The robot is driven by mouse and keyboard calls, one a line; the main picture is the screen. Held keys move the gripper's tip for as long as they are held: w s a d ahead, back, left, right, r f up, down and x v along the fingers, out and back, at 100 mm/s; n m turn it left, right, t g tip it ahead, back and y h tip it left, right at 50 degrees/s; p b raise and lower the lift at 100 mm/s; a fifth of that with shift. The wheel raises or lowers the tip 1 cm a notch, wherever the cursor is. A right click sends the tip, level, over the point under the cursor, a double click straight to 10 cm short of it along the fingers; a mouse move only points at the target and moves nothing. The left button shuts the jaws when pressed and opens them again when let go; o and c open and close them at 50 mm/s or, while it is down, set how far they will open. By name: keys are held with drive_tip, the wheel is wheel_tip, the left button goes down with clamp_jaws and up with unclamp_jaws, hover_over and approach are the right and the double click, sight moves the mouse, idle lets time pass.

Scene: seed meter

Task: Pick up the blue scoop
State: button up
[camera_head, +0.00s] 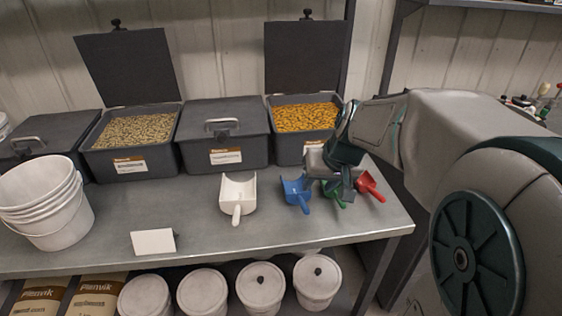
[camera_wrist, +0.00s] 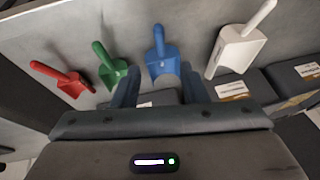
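The blue scoop (camera_head: 294,190) lies on the grey metal bench, between the large white scoop (camera_head: 238,190) and the green scoop (camera_head: 335,197). A red scoop (camera_head: 369,184) lies at the right. My gripper (camera_head: 337,188) is over the bench near the green scoop in the head view and partly covers it. In the wrist view my gripper (camera_wrist: 159,82) is open, its two fingers apart and nothing held. The blue scoop (camera_wrist: 161,60) shows just beyond the fingertips, roughly centred between them, its handle pointing away. I see no contact.
Behind the scoops stand dark bins, one with orange grain (camera_head: 305,117), one closed bin (camera_head: 222,138) and one with pale seed (camera_head: 135,130). White stacked buckets (camera_head: 45,205) stand at left, near a blank white card (camera_head: 153,242). The bench front is mostly clear.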

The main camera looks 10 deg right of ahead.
sight(303, 201)
drive_tip(key=x, duration=0.4)
drive_tip(key=w+x, duration=0.1)
drive_tip(key=x, duration=0.3)
drive_tip(key=shift+d+r, duration=0.15)
drive_tip(key=shift+d, duration=0.05)
drive_tip(key=shift+x, duration=3.15)
drive_tip(key=shift+w+a, duration=0.1)
drive_tip(key=shift+a, duration=0.05)
clamp_jaws()
